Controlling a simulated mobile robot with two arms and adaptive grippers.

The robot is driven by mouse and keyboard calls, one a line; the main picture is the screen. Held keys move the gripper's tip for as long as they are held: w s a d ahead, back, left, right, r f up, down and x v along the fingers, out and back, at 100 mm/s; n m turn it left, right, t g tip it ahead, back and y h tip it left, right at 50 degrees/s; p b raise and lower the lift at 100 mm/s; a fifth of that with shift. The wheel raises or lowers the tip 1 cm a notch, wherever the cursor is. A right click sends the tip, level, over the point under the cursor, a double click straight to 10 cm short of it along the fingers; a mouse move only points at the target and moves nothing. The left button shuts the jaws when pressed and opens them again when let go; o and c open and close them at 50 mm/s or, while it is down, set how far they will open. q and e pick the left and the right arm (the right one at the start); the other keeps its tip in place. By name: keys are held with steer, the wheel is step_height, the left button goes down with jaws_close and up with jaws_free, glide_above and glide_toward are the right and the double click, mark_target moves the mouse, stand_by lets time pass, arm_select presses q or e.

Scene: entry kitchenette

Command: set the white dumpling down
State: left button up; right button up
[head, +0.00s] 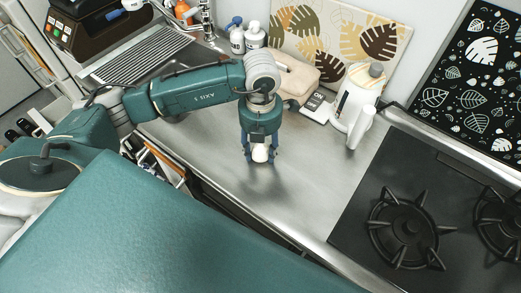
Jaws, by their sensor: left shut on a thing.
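The white dumpling (260,153) is small and pale, and shows between the fingers of my left gripper (261,158). The gripper points down and is shut on it, over the front part of the steel counter (305,190). A dark shadow lies on the counter just below the dumpling. I cannot tell whether the dumpling touches the counter or is slightly above it. The fingers cover its sides. My right gripper is not in view.
A black gas stove (410,226) is at the right. A drying rack (143,58) and bottles (254,37) are behind. The front counter is clear.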

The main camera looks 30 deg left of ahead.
arm_select(q)
steer(key=shift+w+r, duration=0.1)
steer(key=shift+r, duration=0.45)
step_height(320, 180, up, 9)
steer(key=shift+r+b, duration=0.1)
steer(key=shift+b, duration=0.9)
step_height(320, 180, up, 10)
glide_above(261, 146)
steer(key=shift+f, duration=0.2)
